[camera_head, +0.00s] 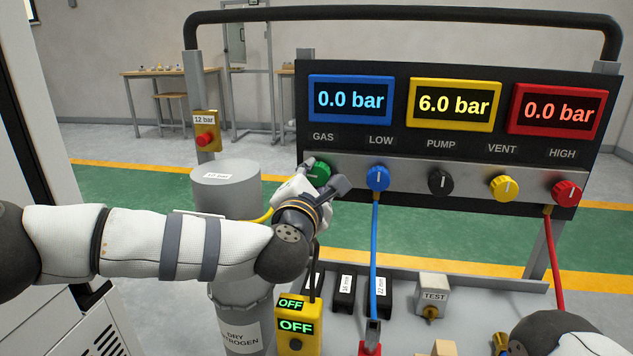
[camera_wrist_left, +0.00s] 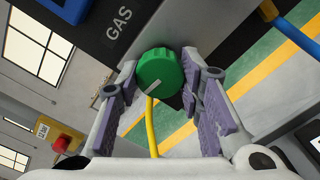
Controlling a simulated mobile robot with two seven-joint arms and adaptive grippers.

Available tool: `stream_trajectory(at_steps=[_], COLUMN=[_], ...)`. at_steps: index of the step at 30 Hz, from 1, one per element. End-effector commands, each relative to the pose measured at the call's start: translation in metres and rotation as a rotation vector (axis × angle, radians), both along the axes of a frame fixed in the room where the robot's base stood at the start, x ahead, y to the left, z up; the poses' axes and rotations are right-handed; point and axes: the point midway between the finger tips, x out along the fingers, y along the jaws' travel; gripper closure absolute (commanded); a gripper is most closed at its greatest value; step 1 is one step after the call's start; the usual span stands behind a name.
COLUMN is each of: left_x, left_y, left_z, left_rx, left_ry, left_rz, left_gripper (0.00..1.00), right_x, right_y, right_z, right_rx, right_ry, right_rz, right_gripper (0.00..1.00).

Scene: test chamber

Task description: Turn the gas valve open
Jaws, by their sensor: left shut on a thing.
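The green gas valve knob (camera_head: 319,173) sits under the GAS label at the left end of the grey panel strip. My left gripper (camera_head: 322,181) is at the knob and partly covers it in the head view. In the left wrist view the green knob (camera_wrist_left: 160,72) is between the two finger pads of my left gripper (camera_wrist_left: 162,78), which is shut on it. A white pointer line on the knob's face lies diagonally. A yellow hose (camera_wrist_left: 151,120) runs below the knob. My right gripper does not show; only a dark part of my right arm shows at the lower right.
Blue (camera_head: 377,178), black (camera_head: 440,182), yellow (camera_head: 504,188) and red (camera_head: 566,193) knobs line the strip. Displays read 0.0, 6.0 and 0.0 bar. A grey cylinder (camera_head: 226,190) stands behind my left arm. A yellow box (camera_head: 297,325) reading OFF is below.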

Motion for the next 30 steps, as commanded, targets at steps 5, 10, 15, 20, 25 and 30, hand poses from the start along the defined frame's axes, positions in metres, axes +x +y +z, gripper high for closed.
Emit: stream_trajectory(at_steps=[5,10,15,20,25,30], left_x=[-0.0001,-0.0002,-0.0002,-0.0002,-0.0002,-0.0002], left_y=[-0.0005,-0.0006,-0.0007,-0.0006,-0.0006,-0.0004], left_z=[-0.0003,0.0006,0.0013,0.0017,0.0018,0.0014], left_rx=[-0.070,-0.105,-0.119,-0.121,-0.120,-0.119], left_ry=[0.013,0.020,0.021,0.021,0.021,0.022], left_rz=[-0.002,-0.002,-0.002,-0.002,-0.002,-0.001], left_gripper=[0.94,0.94,0.94,0.94,0.94,0.46], right_x=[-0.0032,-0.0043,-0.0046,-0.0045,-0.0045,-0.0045], right_y=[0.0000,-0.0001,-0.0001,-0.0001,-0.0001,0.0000], right_z=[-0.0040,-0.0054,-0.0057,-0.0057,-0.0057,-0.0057], right_rx=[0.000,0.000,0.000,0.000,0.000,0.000], right_ry=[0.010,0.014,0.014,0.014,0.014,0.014], right_rz=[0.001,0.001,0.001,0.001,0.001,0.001], right_gripper=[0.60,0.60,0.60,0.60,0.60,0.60])
